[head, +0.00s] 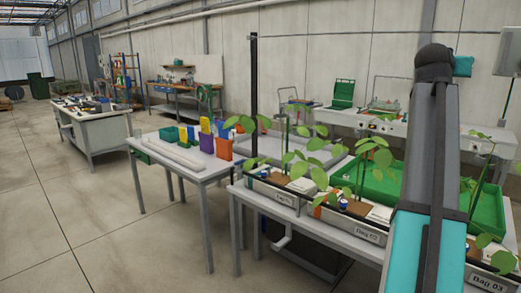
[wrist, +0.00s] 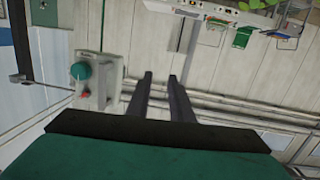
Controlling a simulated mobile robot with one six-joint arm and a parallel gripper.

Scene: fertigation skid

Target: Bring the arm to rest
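My arm (head: 425,190) stands raised along the right side of the head view, with its dark elbow at the top. My gripper (wrist: 160,76) shows in the wrist view as two dark fingers with a gap between them. It is open, with nothing visible between the fingers. The fingers point toward the pale panelled wall (wrist: 222,65). The gripper is out of sight in the head view.
A table with coloured bins (head: 222,147) stands further left. The left floor (head: 60,220) is clear.

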